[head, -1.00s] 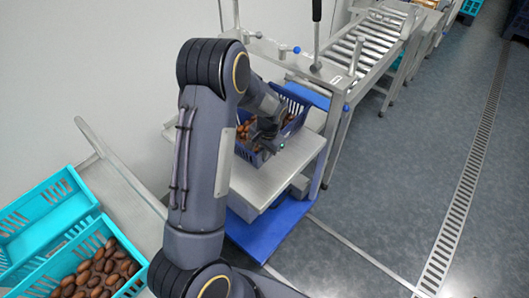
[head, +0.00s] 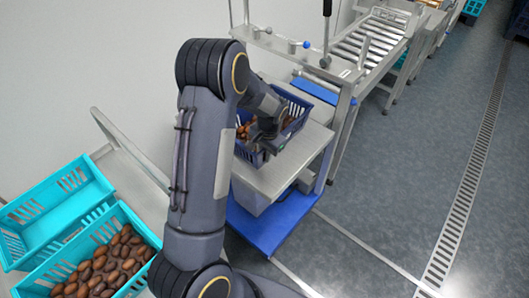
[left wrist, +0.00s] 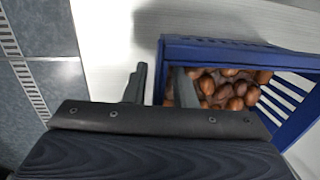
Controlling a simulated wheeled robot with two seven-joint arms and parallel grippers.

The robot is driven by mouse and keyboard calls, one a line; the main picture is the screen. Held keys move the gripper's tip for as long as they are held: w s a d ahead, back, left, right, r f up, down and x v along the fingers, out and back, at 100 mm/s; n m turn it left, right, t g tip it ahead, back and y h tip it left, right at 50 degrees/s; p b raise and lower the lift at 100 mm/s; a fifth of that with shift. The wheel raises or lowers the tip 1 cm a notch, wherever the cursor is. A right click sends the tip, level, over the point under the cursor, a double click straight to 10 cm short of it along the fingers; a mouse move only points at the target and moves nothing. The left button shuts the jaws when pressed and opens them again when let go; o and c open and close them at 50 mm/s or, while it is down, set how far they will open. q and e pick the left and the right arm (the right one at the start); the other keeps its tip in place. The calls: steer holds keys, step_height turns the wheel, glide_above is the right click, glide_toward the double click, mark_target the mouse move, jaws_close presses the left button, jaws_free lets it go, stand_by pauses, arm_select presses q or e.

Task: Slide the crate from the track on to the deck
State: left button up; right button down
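A blue slatted crate (head: 298,112) with brown dates in it sits toward the back left of the grey deck top (head: 300,150). The roller track (head: 372,38) stands behind and to the right. My left gripper (head: 262,140) is at the crate's near end, partly hidden by my arm. In the left wrist view, the gripper (left wrist: 160,88) has its fingers apart, one outside and one inside the blue crate (left wrist: 215,48), with the wall between them and gaps showing beside it. The crate's underside is hidden. My right gripper is out of view.
Two turquoise crates stand at the left, one empty (head: 60,212) and one with dates (head: 135,222). The deck's stand has a blue base (head: 265,235). A metal frame with a blue strip (head: 318,88) stands by the deck. The floor at the right is clear, with a drain grate (head: 465,190).

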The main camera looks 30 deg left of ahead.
arm_select(q)
steer(key=shift+o, duration=0.2)
step_height(320, 180, up, 8)
steer(key=d, duration=0.1)
stand_by(0.4)
steer(key=shift+s+f, duration=0.15)
stand_by(0.4)
